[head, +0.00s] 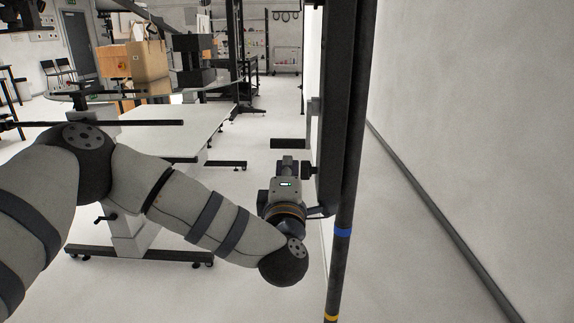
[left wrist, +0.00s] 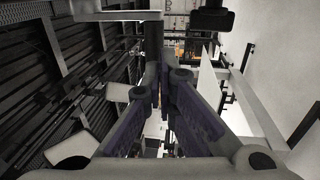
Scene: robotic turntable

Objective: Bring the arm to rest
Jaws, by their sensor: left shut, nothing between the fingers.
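My left arm (head: 190,205) reaches in from the left, grey with dark bands, and bends at a dark wrist joint low in the middle of the head view. My left gripper (head: 286,163) points away from me, close to the left side of a dark upright post. In the left wrist view the gripper's two dark fingers (left wrist: 161,75) come together and are shut, with nothing between them. My right gripper is in neither view.
The dark post (head: 345,190) with blue and yellow bands stands close right of the gripper. Cardboard boxes (head: 148,62) are at the back left. Open floor (head: 265,130) lies between table and post.

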